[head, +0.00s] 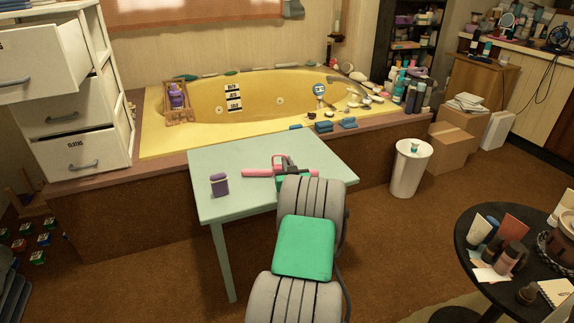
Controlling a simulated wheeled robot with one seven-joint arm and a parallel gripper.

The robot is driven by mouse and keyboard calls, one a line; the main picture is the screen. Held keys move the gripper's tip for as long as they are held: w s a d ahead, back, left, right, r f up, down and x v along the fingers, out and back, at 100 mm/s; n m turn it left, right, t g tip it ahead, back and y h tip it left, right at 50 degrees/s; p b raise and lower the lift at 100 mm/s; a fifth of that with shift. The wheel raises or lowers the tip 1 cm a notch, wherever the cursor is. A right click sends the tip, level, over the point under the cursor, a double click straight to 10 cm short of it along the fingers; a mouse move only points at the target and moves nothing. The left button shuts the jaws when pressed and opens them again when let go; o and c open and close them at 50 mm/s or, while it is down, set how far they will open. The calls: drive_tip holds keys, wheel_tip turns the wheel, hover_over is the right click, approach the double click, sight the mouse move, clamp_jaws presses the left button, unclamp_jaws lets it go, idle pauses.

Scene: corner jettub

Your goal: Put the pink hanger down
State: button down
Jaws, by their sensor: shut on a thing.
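The pink hanger (257,172) shows as a thin pink bar over the pale green table (225,152). Part of it is hidden behind my gripper and arm. My gripper (281,165) is over the middle of the table, shut on the hanger. The bar sticks out on both sides of it. I cannot tell whether the hanger touches the tabletop or is just above it.
A small purple container (219,184) stands on the table's left part. The tabletop's right part is bare. The yellow tub (165,140) lies behind the table. A white bin (408,170) and a dark round table (475,240) are to the right.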

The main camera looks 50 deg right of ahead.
drive_tip(key=c, duration=1.6)
unclamp_jaws()
drive_tip(key=shift+f, duration=0.1)
